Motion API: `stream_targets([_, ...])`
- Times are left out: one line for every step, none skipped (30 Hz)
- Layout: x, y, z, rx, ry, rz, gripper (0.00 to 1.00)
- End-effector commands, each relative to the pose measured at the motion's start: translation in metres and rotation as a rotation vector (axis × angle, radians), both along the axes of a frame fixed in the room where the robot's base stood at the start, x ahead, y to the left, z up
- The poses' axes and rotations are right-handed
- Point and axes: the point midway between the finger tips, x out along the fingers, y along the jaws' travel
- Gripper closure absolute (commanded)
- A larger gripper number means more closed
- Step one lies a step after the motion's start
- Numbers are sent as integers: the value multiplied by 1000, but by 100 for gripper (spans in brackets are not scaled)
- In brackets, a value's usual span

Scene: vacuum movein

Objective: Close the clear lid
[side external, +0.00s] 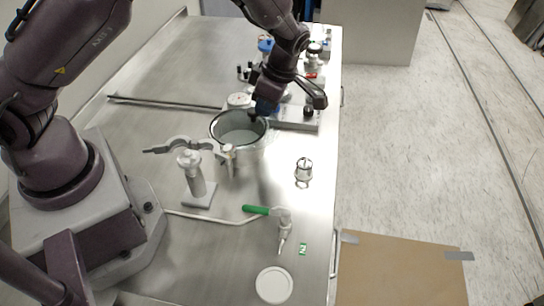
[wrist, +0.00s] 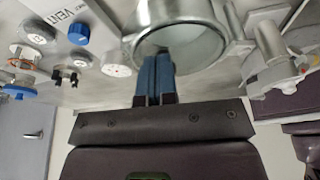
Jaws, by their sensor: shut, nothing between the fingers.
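A round vessel (side external: 213,138) with a dark rim and a grey interior stands at the middle of the metal table. Its open-looking mouth and pale metallic ring also show at the top of the wrist view (wrist: 222,50). I cannot clearly make out the clear lid; a faint transparent edge shows at the vessel's right side. My gripper (side external: 258,111) is at the vessel's far right rim, pointing down. Its blue fingers (wrist: 156,58) are shut and empty, with the tips overlapping the rim in the wrist view. I cannot tell whether they touch it.
A white disc (side external: 273,285) lies near the front.

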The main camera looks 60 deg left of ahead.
Motion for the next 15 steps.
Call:
stream_targets([-1,5,0,1,2,39,100])
stream_targets([-2,8,0,1,2,63,100])
stream_targets([-3,11,0,0,1,93,100])
stream_targets([-4,13,-1,0,1,114,100])
stream_targets([-5,15,0,0,1,133,100])
stream_targets([-6,18,0,0,2,158,100])
stream_targets([-7,20,0,0,1,176,100])
stream_targets([-7,22,0,0,2,194,100])
stream_targets([-8,24,0,0,2,213,100])
stream_targets([-9,25,0,0,1,227,100])
stream_targets([-10,26,0,0,2,240,100])
stream_targets([-10,28,0,0,1,254,100])
stream_targets([-11,29,0,0,1,265,100])
stream_targets([-12,30,0,0,1,273,100])
stream_targets([-12,31,0,0,1,284,100])
